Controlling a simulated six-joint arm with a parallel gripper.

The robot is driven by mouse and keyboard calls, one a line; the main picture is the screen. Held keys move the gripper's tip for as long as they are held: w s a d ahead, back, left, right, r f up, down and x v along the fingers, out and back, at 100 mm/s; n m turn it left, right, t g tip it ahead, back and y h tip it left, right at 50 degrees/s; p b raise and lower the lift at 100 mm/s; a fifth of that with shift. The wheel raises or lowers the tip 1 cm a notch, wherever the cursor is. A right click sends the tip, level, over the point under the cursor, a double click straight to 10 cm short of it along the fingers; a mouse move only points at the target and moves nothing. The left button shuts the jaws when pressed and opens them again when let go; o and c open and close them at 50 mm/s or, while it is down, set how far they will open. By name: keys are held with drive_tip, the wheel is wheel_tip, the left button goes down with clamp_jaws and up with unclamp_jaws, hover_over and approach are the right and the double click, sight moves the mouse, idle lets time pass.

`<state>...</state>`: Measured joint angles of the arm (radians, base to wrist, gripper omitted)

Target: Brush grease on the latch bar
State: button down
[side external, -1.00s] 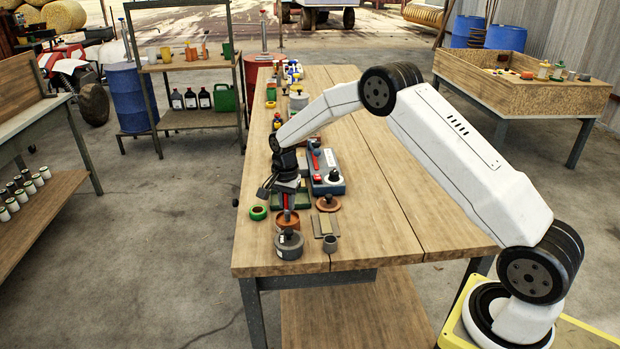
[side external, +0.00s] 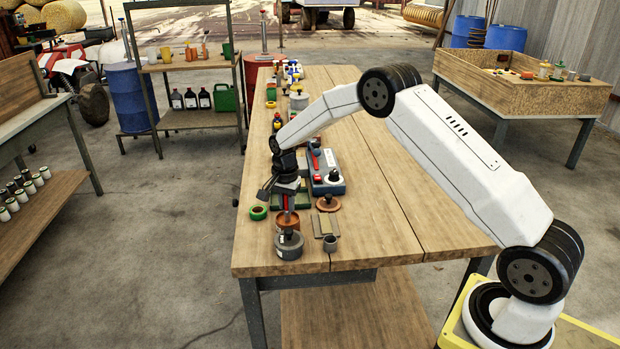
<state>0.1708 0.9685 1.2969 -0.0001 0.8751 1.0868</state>
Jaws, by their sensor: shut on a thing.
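My gripper (side external: 287,189) is low over the near left part of the wooden bench, pointing down. It is shut on a thin red-handled tool, probably the brush (side external: 286,203). The tool's lower end is over or inside an orange-brown round tin (side external: 294,221); the contact and the bristles are too small to tell.
A green ring (side external: 258,213) lies left of the orange-brown tin. A brown disc with a knob (side external: 328,203), flat tan pieces (side external: 325,224) and a small grey cup (side external: 330,243) are to the right. The bench's right side (side external: 385,210) is clear.

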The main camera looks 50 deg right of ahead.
drive_tip(key=shift+r, duration=3.5)
drive_tip(key=s+a+n, duration=0.4)
drive_tip(key=s+n, duration=0.3)
drive_tip(key=s, duration=0.1)
drive_tip(key=s+a+n, duration=0.5)
drive_tip(key=s+n, duration=0.2)
drive_tip(key=s, duration=0.1)
drive_tip(key=shift+a+f, duration=0.25)
drive_tip(key=shift+f, duration=0.05)
